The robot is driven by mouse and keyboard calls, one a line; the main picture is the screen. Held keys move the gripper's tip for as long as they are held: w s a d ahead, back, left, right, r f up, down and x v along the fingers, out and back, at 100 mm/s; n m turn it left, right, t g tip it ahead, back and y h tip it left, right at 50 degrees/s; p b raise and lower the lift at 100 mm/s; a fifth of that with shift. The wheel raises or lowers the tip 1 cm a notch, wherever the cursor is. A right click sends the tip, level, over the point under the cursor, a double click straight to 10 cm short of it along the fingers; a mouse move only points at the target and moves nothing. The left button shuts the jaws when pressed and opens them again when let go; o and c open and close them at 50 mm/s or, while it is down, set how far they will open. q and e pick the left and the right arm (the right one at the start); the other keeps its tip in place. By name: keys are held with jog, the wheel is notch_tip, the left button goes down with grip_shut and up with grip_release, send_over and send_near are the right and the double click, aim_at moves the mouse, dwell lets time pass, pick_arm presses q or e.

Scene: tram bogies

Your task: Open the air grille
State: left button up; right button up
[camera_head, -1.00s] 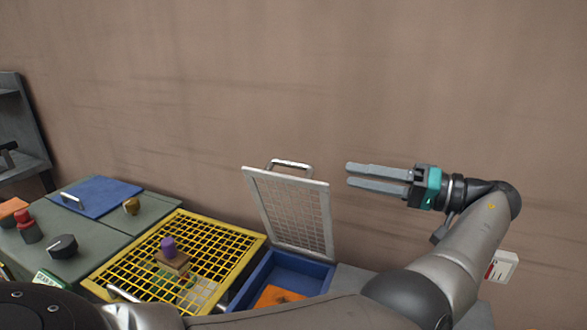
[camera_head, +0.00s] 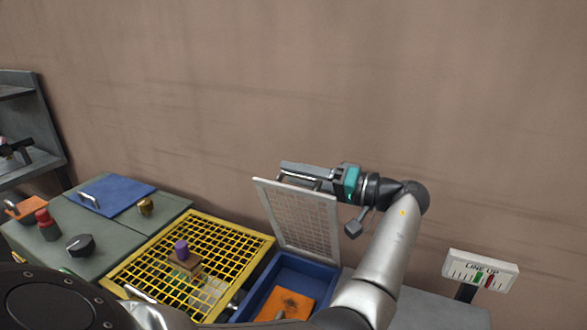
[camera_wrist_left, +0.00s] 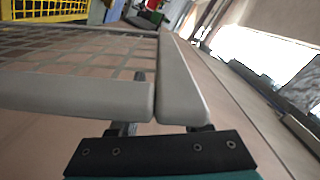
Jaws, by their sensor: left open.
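The air grille (camera_head: 300,218) is a pale framed mesh panel. It stands steeply raised, leaning back a little, at the back edge of a blue box (camera_head: 254,292). Its bar handle is at the top edge, partly hidden behind my left gripper (camera_head: 287,172). My left gripper is open, with its fingers pointing left at the handle's height. I cannot tell whether the fingers touch the handle. My right gripper is not in view.
An orange piece (camera_head: 288,303) lies in the blue box. Left of it is a yellow grid (camera_head: 205,228) with a purple-knobbed block (camera_head: 181,248). Farther left are a blue lid (camera_head: 115,194) and knobs. A wall stands behind; a sign (camera_head: 481,270) is at right.

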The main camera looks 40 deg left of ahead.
pick_arm(q)
jog(key=shift+s+a, duration=0.15)
jog(key=shift+a, duration=0.3)
grip_shut()
dwell(1.2)
